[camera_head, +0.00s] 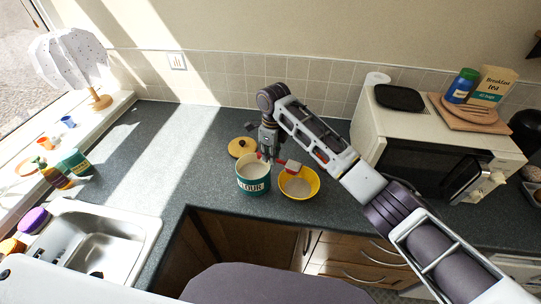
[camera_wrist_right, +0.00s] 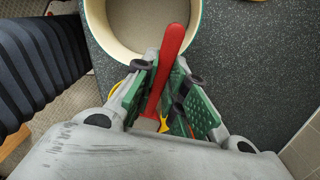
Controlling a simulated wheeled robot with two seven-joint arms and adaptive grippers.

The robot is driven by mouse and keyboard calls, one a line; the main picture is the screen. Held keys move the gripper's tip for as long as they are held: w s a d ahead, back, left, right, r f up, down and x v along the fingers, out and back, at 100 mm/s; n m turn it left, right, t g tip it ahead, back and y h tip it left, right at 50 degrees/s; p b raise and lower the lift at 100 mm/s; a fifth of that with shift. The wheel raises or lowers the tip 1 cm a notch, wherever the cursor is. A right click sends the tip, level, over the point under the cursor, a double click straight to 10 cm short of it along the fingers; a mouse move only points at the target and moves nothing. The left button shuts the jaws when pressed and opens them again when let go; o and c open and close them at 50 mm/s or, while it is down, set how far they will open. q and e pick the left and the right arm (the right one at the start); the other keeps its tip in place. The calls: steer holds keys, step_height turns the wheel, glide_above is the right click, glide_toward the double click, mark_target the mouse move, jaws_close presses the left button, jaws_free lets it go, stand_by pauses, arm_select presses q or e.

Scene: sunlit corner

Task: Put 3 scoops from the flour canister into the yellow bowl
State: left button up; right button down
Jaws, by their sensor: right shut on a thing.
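The green flour canister (camera_head: 253,186) stands open on the counter, with pale flour showing inside; its rim (camera_wrist_right: 92,22) also shows in the right wrist view. The yellow bowl (camera_head: 310,190) stands just right of it, with pale material inside. My right gripper (camera_head: 268,156) is shut on the handle of a red scoop (camera_wrist_right: 170,48), above the back of the canister. The scoop's head (camera_head: 293,166) is over the back left of the bowl. I cannot tell whether it holds flour. My left gripper is out of view.
A round yellow lid (camera_head: 242,147) lies behind the canister. A white microwave (camera_head: 385,135) stands to the right, with a board, jar and tea box on top. The sink (camera_head: 105,240) is at the left. The counter between sink and canister is clear.

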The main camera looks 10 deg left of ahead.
steer(key=shift+d, duration=0.1)
